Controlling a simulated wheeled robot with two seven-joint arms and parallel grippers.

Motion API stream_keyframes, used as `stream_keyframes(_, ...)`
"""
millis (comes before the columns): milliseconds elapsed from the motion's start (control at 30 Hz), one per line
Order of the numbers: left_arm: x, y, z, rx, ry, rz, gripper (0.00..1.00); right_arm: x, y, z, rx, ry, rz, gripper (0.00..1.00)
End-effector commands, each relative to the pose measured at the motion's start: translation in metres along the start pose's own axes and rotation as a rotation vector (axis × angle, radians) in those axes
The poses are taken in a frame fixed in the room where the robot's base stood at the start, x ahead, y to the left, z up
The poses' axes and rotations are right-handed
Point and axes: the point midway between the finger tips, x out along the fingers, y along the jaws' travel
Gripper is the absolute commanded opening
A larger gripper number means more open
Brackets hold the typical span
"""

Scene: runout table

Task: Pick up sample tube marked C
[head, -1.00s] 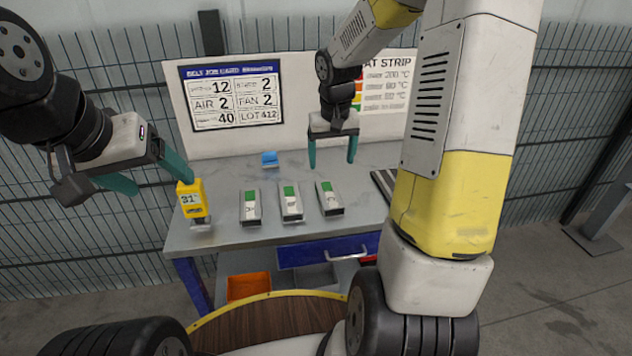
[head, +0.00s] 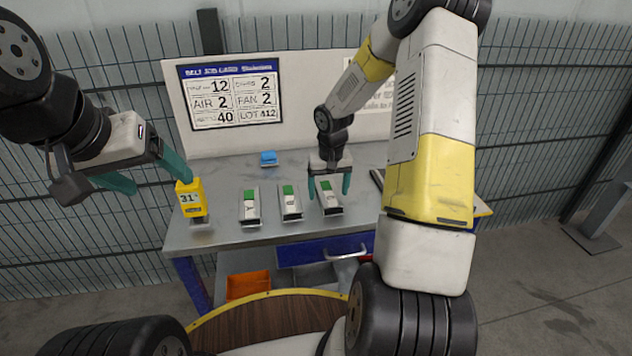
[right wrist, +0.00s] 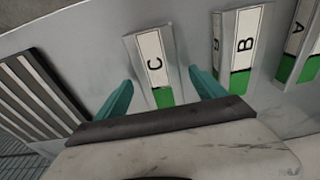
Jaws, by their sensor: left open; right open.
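Sample tube marked C (head: 331,203) is the rightmost of the three white-and-green pieces on the table in the head view; its letter reads clearly in the right wrist view (right wrist: 154,60). My right gripper (head: 329,194) is open above it, with one finger on each side of it in the picture. In the right wrist view the two green fingers (right wrist: 158,88) flank its green end. Whether they touch it I cannot tell. My left gripper (head: 163,186) is open and empty at the table's left side, by the yellow device.
Tube B (right wrist: 243,45) and tube A (right wrist: 298,45) lie beside C. The yellow device (head: 191,199) stands at the table's left edge. A blue object (head: 268,158) lies at the back. A dark slatted piece (right wrist: 38,95) lies on C's other side. A board (head: 232,95) stands behind.

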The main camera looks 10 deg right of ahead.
Motion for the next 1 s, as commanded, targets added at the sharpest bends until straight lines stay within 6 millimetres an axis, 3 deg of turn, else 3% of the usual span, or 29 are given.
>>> stream_keyframes(167, 0.0, 0.0, 0.0, 0.0, 0.0, 0.0, 0.76, 0.0, 0.0, 0.0, 0.0, 0.001, 0.0, 0.8)
stream_keyframes(200, 0.0, 0.0, 0.0, 0.0, 0.0, 0.0, 0.76, 0.0, 0.0, 0.0, 0.0, 0.001, 0.0, 0.76)
stream_keyframes(567, 0.0, 0.0, 0.0, 0.0, 0.0, 0.0, 0.76, 0.0, 0.0, 0.0, 0.0, 0.001, 0.0, 0.05)
stream_keyframes(1000, 0.0, 0.0, 0.0, 0.0, 0.0, 0.0, 0.76, -0.011, 0.0, -0.002, 0.0, 0.004, 0.001, 0.05)
